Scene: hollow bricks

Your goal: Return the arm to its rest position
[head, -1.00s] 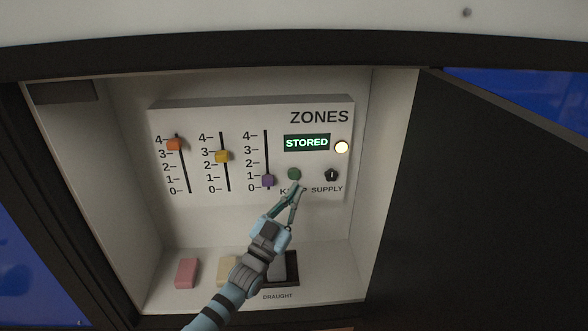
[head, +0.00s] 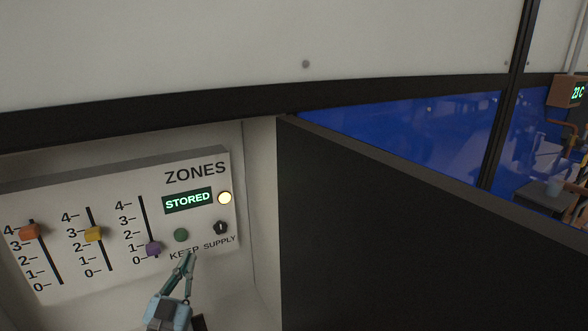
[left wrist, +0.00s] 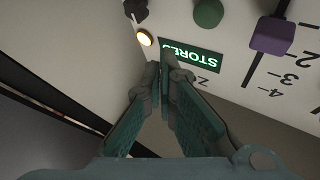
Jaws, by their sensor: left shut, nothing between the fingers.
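My left gripper (head: 186,262) is shut and empty, just below the KEEP button in the head view; it also shows in the left wrist view (left wrist: 160,68). The ZONES panel (head: 110,195) stands in a pale cabinet recess. Its display (head: 188,201) reads STORED and its round lamp (head: 225,198) is lit. The green KEEP button (head: 181,235) and black SUPPLY knob (head: 221,228) sit below. My right gripper is not in view.
A dark open door (head: 400,235) stands to the right of the recess. A dark beam (head: 150,118) runs above it. Behind the door is a blue window (head: 420,125), and a small 23 C display (head: 577,94) hangs at far right.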

